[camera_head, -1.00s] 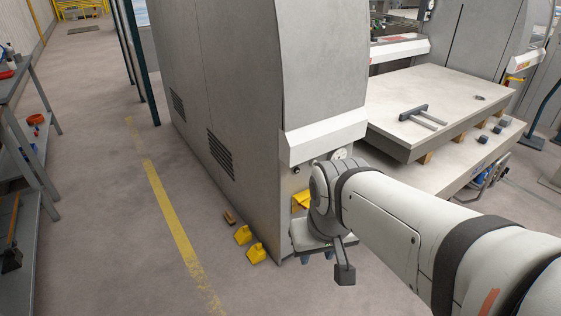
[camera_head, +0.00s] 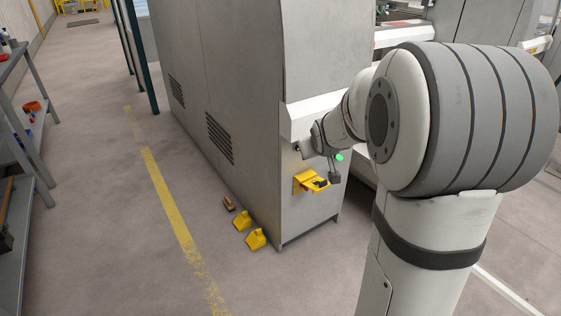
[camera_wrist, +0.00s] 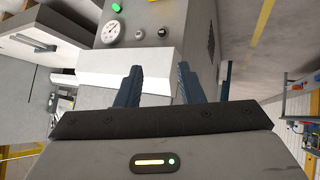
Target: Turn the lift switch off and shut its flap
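The yellow switch housing (camera_head: 304,180) is on the end face of the grey cabinet, low under a white ledge. A yellow flap sticks out from it, seemingly open, with a dark part near its outer end; the switch position is too small to tell. My gripper (camera_wrist: 158,68) is open and empty in the wrist view, its two dark blue fingers apart in front of the white ledge (camera_wrist: 120,66). In the head view my arm reaches to the cabinet just above and right of the housing, and the fingers cannot be made out. The wrist view does not show the housing.
A green lamp (camera_head: 339,157) glows beside my wrist; the wrist view also shows a round gauge (camera_wrist: 112,31) and small knobs (camera_wrist: 139,34). Yellow wedges (camera_head: 256,239) lie on the floor by the cabinet's corner.

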